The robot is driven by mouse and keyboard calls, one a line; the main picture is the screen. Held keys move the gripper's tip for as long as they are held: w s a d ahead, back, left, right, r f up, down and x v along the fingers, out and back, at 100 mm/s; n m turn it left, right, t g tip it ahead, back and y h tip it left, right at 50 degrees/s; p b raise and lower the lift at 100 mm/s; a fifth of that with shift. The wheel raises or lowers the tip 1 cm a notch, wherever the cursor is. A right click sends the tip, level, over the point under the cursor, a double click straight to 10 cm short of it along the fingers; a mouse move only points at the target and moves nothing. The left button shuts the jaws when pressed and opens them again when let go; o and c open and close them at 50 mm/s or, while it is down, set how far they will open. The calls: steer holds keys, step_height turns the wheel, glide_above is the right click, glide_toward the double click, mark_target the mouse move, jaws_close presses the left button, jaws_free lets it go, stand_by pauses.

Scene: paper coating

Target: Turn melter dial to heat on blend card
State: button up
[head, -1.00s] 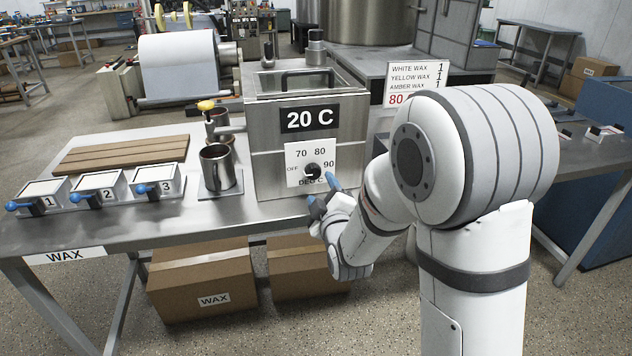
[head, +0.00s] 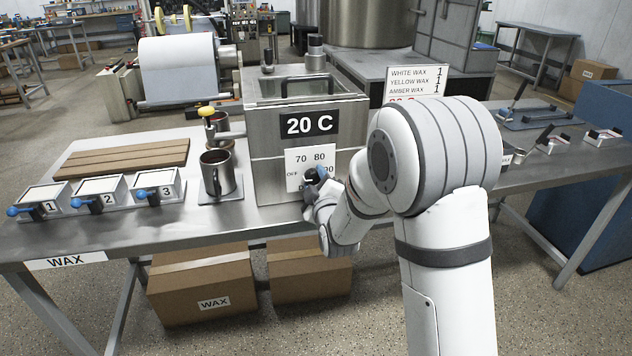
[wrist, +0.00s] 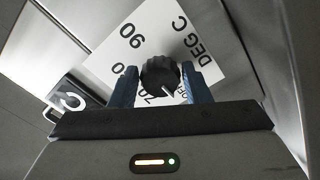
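The melter dial (head: 312,175) is a black knob on a white plate (head: 297,158) marked OFF, 70, 80, 90 and DEG C. In the wrist view the dial (wrist: 161,77) sits between the two blue fingers of my gripper (wrist: 163,88). The fingers are spread, one on each side, with little or no gap to the knob. The dial's white pointer faces the OFF side. In the head view my gripper (head: 317,184) partly covers the dial. The melter (head: 262,170) display reads 20 C. The blend card (head: 416,80) lists white, yellow and amber wax, 1 each; its red line is mostly hidden.
Three numbered trays (head: 97,190) and a wooden board (head: 125,157) lie further left. Boxes (head: 205,285) stand below the table.

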steer(key=c, duration=0.6)
